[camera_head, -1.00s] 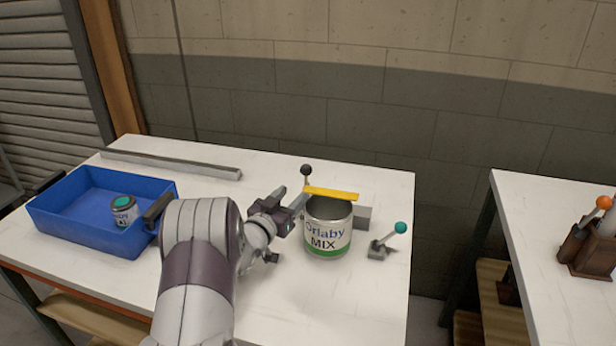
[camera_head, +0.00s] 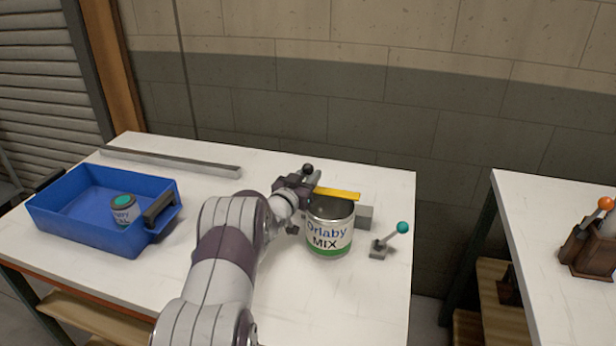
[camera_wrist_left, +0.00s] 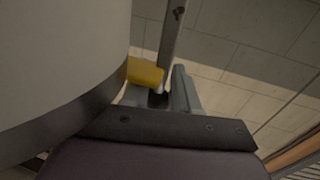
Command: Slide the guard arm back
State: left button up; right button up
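The guard arm, a flat yellow bar (camera_head: 338,193), lies across above the open top of the mixing can (camera_head: 329,236). Its left end is hidden by my left gripper (camera_head: 312,184), which is at that end, just left of the can's rim. A black ball knob (camera_head: 308,168) shows right behind the gripper. In the left wrist view, a yellow piece (camera_wrist_left: 145,72) and a grey post (camera_wrist_left: 170,45) are close to a grey finger (camera_wrist_left: 182,90). I cannot tell whether the fingers grip anything. My right gripper is out of view.
A grey block (camera_head: 365,217) and a teal-knobbed lever (camera_head: 402,228) are right of the can. A blue bin (camera_head: 75,222) with a small can (camera_head: 124,210) stands at left. A grey rail (camera_head: 170,163) lies along the back. The front of the table (camera_head: 330,300) is clear.

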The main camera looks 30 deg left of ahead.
pick_arm(q)
jog(key=shift+w, duration=0.1)
grip_shut()
jog(key=w, duration=0.2)
jog(key=w+a+b, duration=0.1)
jog(key=w, duration=0.1)
jog(key=shift+r, duration=0.1)
jog(key=shift+w+a+r, duration=0.1)
jog(key=shift+w, duration=0.05)
jog(key=shift+r, duration=0.1)
jog(key=o, duration=0.7)
grip_release()
jog(key=shift+o, duration=0.2)
jog(key=shift+s+f, duration=0.2)
jog(key=shift+s, duration=0.2)
jog(key=s, duration=1.2)
jog(key=shift+s+d+r+b, duration=0.2)
jog(key=shift+d+b, duration=0.1)
jog(key=shift+d, duration=0.15)
